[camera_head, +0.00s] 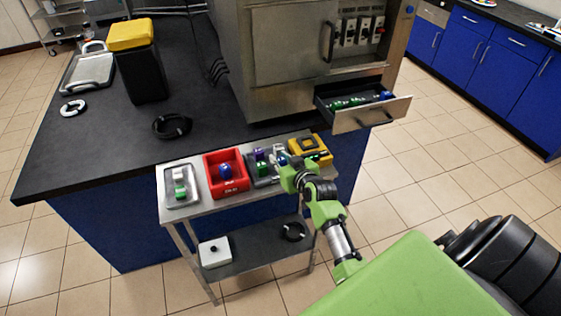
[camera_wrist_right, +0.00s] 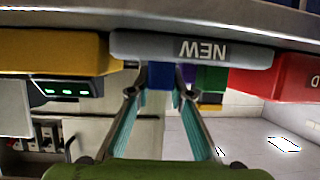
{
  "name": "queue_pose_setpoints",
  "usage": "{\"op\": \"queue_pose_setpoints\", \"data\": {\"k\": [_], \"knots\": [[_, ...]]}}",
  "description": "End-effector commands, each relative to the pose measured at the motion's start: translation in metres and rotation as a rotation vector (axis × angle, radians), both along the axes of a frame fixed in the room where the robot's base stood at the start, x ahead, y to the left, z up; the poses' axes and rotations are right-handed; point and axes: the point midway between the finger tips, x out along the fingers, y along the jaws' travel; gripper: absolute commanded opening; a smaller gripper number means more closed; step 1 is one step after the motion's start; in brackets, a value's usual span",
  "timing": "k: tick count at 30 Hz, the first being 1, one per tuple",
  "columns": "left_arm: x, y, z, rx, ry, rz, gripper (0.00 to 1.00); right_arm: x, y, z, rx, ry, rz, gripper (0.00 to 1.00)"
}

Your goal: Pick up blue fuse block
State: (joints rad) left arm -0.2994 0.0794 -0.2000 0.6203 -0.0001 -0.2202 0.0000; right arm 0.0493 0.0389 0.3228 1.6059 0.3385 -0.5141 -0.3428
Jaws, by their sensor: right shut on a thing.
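A blue fuse block (camera_wrist_right: 160,76) sits between the fingertips of my right gripper (camera_wrist_right: 160,92) in the right wrist view. The gripper is shut on it, beside the grey tray marked NEW (camera_wrist_right: 215,50). A purple block (camera_wrist_right: 188,73) and a green block (camera_wrist_right: 211,78) show beside it. In the head view my right gripper (camera_head: 282,160) is at the right part of the grey tray (camera_head: 264,182) on the cart, and hides most of the held block. Another blue block (camera_head: 225,172) lies in the red bin (camera_head: 227,190). My left gripper is not in view.
The cart also holds a silver tray (camera_head: 183,199) with a green and white block, and a yellow device (camera_head: 310,148). An open drawer (camera_head: 372,115) with several blocks juts out above the cart's right.

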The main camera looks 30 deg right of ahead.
Motion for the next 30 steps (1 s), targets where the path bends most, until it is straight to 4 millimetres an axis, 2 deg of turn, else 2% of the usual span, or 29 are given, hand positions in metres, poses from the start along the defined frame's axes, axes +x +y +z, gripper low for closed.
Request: {"op": "queue_pose_setpoints", "data": {"k": [5, 11, 20, 24, 30], "knots": [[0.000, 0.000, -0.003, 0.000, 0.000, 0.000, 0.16, 0.000, 0.000, 0.008, -0.001, -0.003, 0.000, 0.00], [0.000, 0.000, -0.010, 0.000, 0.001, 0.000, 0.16, -0.002, 0.001, 0.035, -0.002, -0.005, -0.001, 0.00], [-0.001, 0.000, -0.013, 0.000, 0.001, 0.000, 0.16, -0.046, 0.024, 0.093, -0.001, -0.006, -0.001, 0.00], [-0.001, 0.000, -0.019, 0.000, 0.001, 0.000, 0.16, -0.074, 0.039, 0.103, 0.001, -0.003, 0.001, 0.00], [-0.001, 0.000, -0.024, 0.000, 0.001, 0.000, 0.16, -0.105, 0.054, 0.119, 0.001, -0.002, 0.000, 0.00]]}}
